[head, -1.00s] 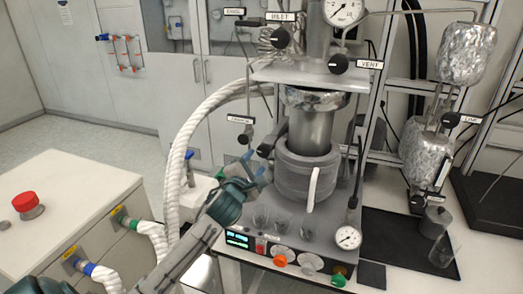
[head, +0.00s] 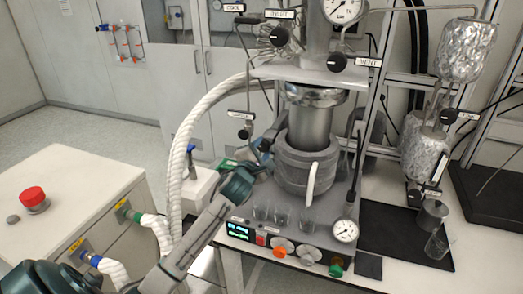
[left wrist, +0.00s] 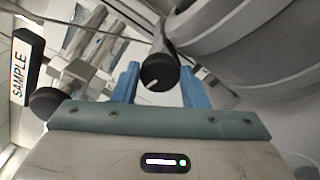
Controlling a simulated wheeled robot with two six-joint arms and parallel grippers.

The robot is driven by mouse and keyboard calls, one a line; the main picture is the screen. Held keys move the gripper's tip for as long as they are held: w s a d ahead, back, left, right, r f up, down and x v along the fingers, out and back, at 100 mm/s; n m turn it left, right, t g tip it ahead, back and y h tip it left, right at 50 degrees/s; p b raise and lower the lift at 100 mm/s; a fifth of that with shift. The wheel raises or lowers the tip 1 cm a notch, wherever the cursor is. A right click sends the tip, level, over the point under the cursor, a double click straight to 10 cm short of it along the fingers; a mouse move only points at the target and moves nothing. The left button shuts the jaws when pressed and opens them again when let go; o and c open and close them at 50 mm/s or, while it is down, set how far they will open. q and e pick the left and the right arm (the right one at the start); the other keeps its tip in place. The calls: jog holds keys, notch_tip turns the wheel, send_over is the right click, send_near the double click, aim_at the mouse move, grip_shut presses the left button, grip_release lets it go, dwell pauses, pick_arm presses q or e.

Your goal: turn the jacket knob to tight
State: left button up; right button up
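A round black knob with a short white mark (left wrist: 160,72) is in the left wrist view, close in front of my left gripper (left wrist: 160,88). The blue fingers are apart, one on each side of the knob. I cannot tell whether a finger touches it. No label shows on this knob, so I cannot read it as the jacket one. In the head view my left gripper (head: 258,160) reaches to the left side of the grey jacketed vessel (head: 305,170), where knob and fingertips are hard to separate. My right gripper is not in view.
The SAMPLE label (left wrist: 20,68) and another black knob (left wrist: 46,100) are just left of the gripper. The thick white hose (head: 178,150) rises left of the reactor. Glass vials and the control panel (head: 238,232) are in front. A red button (head: 33,196) is on the bench.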

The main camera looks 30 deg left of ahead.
pick_arm(q)
jog(key=shift+f+m+b, duration=0.25)
jog(key=shift+m+b, duration=0.55)
jog(key=shift+m, duration=0.4)
jog(key=m+b, duration=0.1)
jog(key=m, duration=0.3)
jog(key=m+b, duration=0.1)
jog(key=m, duration=0.2)
jog(key=shift+m, duration=2)
jog(key=o, duration=0.7)
